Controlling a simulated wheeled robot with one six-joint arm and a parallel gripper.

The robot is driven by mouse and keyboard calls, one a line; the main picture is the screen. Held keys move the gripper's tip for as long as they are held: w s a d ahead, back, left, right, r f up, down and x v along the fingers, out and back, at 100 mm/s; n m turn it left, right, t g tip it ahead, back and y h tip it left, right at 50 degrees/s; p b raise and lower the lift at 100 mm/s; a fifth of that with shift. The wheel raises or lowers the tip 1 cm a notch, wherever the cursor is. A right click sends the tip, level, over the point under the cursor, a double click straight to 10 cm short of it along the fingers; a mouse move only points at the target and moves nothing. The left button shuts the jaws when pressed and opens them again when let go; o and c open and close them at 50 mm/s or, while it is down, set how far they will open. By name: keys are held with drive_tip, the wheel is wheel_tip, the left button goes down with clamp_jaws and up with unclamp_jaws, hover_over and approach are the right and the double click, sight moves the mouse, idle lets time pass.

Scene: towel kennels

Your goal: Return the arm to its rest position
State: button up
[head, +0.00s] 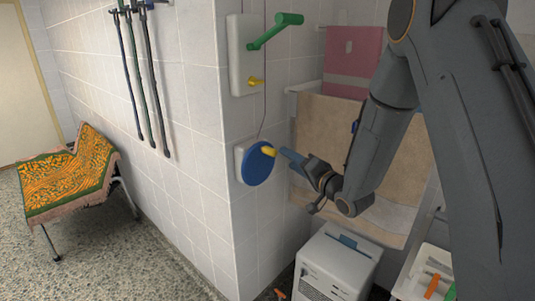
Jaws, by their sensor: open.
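My arm reaches in from the right of the head view, with my gripper (292,156) pointing left toward the tiled wall corner. The gripper is open, its bluish fingers close to a blue round disc (257,168) with a yellow knob (268,151) on a white wall plate. A narrow gap seems to lie between the fingertips and the knob, but contact is hard to judge. The far side of the gripper is hidden.
A green crank handle (276,30) and a small yellow lever (254,82) sit on the wall above. Beige (325,125) and pink (352,55) towels hang behind my arm. A white box unit (338,265) stands below. A lounger with an orange-green cover (75,170) is at left.

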drive_tip(key=s+d+f+n+g+h, duration=0.2)
drive_tip(key=s+d+f+g+h, duration=0.3)
drive_tip(key=s+d+h, duration=0.7)
drive_tip(key=s+d+f+n+g, duration=0.1)
drive_tip(key=s+g, duration=0.3)
drive_tip(key=s, duration=0.6)
drive_tip(key=s+d+f+n+g+y+b, duration=0.1)
drive_tip(key=s+d+g, duration=0.2)
drive_tip(key=s, duration=0.7)
drive_tip(key=shift+s+d+g+y+b, duration=0.3)
drive_tip(key=shift+s+d+g, duration=0.1)
drive_tip(key=shift+d, duration=0.1)
